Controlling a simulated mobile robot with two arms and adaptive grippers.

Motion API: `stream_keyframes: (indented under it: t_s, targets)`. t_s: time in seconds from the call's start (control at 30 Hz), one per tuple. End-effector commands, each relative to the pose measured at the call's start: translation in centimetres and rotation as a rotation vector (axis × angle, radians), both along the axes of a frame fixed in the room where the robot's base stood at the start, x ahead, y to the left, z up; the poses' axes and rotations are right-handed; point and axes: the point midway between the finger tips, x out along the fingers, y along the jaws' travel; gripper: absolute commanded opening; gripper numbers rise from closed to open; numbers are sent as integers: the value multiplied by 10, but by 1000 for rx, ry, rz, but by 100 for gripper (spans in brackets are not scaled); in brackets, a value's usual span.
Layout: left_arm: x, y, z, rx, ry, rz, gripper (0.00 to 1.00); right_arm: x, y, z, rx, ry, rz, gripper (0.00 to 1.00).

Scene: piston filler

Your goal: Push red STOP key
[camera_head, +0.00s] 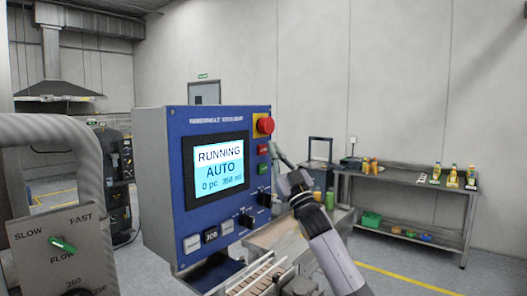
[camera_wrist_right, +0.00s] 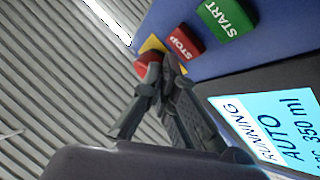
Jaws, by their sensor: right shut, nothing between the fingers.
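The red STOP key (camera_head: 263,150) is on the right side of the blue control panel (camera_head: 160,130), above the green START key (camera_head: 263,168) and below the red mushroom button (camera_head: 265,125). In the right wrist view, the STOP key (camera_wrist_right: 182,43) and START key (camera_wrist_right: 224,18) show clearly. My right gripper (camera_head: 290,184) is at the right of the panel. Its fingers (camera_wrist_right: 168,66) are shut and empty, with tips close to the STOP key and partly over the mushroom button (camera_wrist_right: 147,62). I cannot tell whether they touch. My left gripper is not in view.
The panel screen (camera_head: 219,166) reads RUNNING, AUTO. Black knobs (camera_head: 264,200) and several lower keys (camera_head: 212,236) sit on the panel. A grey FLOW control box (camera_head: 60,245) stands at left. A workbench (camera_head: 400,180) with bottles is at the back right.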

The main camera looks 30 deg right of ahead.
Motion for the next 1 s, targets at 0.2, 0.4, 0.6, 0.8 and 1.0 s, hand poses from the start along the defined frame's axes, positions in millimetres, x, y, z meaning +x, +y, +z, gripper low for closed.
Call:
stream_keyframes:
  t_s: [0.2,0.4,0.6,0.8,1.0]
  targets:
    - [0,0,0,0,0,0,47,0,0,0,0,0,0,0]
    - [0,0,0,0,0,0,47,0,0,0,0,0,0,0]
    - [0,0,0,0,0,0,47,1,0,0,0,0,0,0]
    - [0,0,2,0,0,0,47,7,3,1,1,0,1,0]
    - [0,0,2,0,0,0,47,8,3,0,0,0,0,0]
